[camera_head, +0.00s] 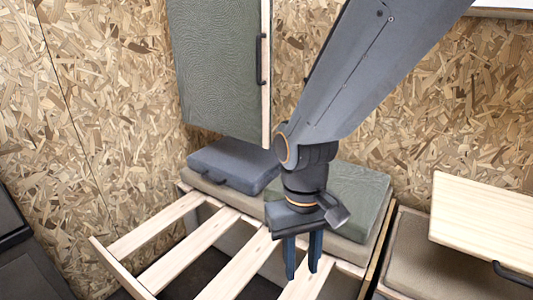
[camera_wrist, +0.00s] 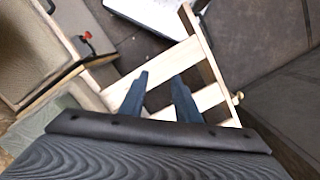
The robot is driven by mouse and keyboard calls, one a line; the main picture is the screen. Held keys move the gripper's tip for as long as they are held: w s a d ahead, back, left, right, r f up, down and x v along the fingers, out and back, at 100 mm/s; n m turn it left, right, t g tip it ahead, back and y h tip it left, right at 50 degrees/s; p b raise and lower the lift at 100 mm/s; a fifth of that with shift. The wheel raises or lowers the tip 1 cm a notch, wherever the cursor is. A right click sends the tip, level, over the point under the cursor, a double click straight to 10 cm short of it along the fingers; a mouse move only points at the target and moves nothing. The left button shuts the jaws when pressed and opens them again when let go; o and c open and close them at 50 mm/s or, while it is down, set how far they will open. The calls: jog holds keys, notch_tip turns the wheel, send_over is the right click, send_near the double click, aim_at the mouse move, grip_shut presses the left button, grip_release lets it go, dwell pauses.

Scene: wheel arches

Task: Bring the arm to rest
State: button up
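My arm reaches down from the top right in the head view, and my gripper (camera_head: 302,275) hangs with its two blue fingers pointing down. The fingers stand apart with nothing visible between them. They are in front of the pale wooden slats (camera_head: 190,247) of a pull-out frame; I cannot tell the exact height above them. In the wrist view my gripper (camera_wrist: 158,85) also shows its two fingers apart, with slats (camera_wrist: 205,98) seen behind and between them.
A dark grey cushion (camera_head: 235,163) and a green cushion (camera_head: 355,195) lie behind the slats. A tall green door (camera_head: 215,70) with a black handle hangs open above. A pale wooden tabletop (camera_head: 485,215) is at the right. Chipboard walls (camera_head: 100,100) stand behind.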

jog(key=s+d+r+m+t+p, duration=0.1)
jog(key=d+r+m+p, duration=0.2)
jog(key=d+r+p, duration=0.9)
jog(key=shift+s+d, duration=0.2)
jog(key=shift+a, duration=0.15)
dwell(0.4)
